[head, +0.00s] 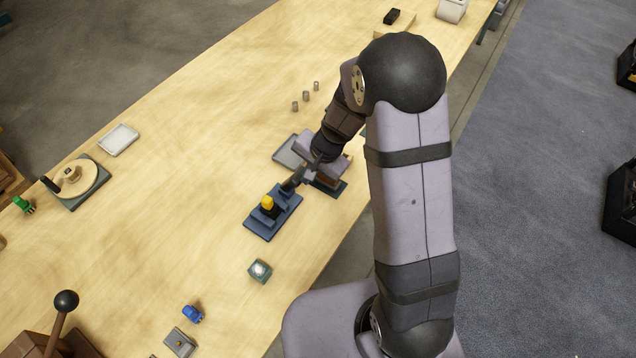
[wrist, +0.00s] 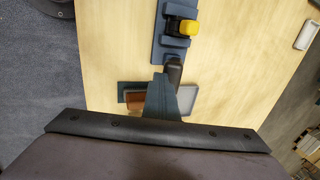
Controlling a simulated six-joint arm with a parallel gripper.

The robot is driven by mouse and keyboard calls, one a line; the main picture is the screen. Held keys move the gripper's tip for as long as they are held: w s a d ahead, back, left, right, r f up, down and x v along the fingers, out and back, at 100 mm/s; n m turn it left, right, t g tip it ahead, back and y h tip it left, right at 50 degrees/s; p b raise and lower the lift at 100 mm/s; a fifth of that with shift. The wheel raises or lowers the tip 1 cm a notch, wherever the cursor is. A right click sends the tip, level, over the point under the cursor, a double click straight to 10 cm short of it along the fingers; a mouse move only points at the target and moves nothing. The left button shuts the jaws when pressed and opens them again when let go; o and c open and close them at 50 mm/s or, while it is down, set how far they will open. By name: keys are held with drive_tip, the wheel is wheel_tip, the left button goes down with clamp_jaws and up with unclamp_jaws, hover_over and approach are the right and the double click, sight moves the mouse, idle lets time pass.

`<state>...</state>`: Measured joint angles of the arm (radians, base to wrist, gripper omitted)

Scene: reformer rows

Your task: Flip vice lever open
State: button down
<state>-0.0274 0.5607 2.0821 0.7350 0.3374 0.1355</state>
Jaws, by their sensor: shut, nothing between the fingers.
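The vice (head: 262,222) is a blue base with blue jaw blocks on the wooden table. A short black bar, which looks like the lever (wrist: 174,70), sticks out from the near end of the vice. My gripper (head: 292,184) is shut and empty, low over that end. In the wrist view my gripper (wrist: 162,80) is right beside the lever; I cannot tell whether they touch. The gripper partly hides the lever in the head view.
A grey tray (head: 287,152) and a brown block (head: 328,182) lie beside and under my wrist. The table left of the vice is clear.

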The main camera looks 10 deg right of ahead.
drive_tip(key=w+a+r+p, duration=0.2)
drive_tip(key=w+a+p, duration=0.3)
drive_tip(key=w+a, duration=0.2)
drive_tip(key=shift+w+a+r, duration=0.15)
drive_tip(key=shift+w+a, duration=0.1)
drive_tip(key=shift+a, duration=0.25)
drive_tip(key=shift+r+p, duration=0.2)
drive_tip(key=shift+p, duration=0.2)
drive_tip(key=shift+r+p, duration=0.45)
drive_tip(key=shift+r, duration=0.2)
